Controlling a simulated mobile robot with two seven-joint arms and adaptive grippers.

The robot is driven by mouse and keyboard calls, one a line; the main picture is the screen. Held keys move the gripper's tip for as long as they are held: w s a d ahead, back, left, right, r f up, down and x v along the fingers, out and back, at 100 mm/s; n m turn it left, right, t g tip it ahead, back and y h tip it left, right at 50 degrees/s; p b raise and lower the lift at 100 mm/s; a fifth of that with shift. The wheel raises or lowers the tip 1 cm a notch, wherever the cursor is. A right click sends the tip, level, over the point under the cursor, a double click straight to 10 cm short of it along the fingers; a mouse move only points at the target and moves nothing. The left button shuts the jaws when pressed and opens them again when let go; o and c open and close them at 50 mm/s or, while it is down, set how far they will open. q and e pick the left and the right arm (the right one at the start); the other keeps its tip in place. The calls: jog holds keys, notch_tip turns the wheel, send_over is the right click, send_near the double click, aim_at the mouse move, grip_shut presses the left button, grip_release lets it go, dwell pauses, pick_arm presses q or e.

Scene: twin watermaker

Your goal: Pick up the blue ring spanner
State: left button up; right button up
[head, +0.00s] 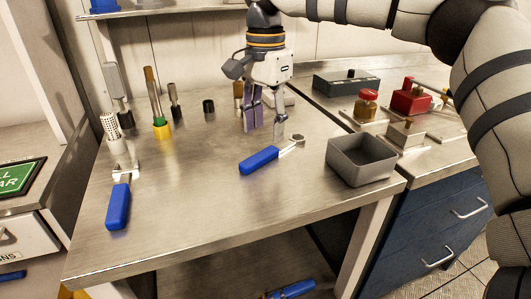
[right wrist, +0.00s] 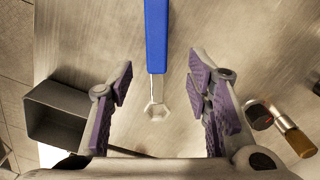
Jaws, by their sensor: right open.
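The blue ring spanner lies flat on the metal bench; its blue handle (head: 259,160) points to the lower left and its metal ring end to the upper right. In the right wrist view the blue handle (right wrist: 156,38) runs down from the top edge, with the ring end near the middle. My right gripper (head: 266,129) is open and empty, fingers pointing down, just behind the spanner in the head view. In the right wrist view its purple-padded fingers (right wrist: 160,75) stand apart on either side of the spanner. My left gripper is out of view.
A grey open bin (head: 361,160) stands to the right of the spanner; it also shows in the right wrist view (right wrist: 62,115). Another blue-handled tool (head: 118,206) lies at the left. Several upright tools stand at the back left. The bench's front middle is clear.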

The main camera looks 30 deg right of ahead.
aim_at(267, 151)
jog(key=f, duration=0.4)
jog(key=shift+s+d+f, duration=0.1)
jog(key=shift+s+f, duration=0.15)
jog(key=shift+s, duration=0.05)
jog(key=shift+w+f, duration=0.1)
jog(key=shift+f, duration=0.25)
grip_shut()
jog(key=shift+r, duration=0.1)
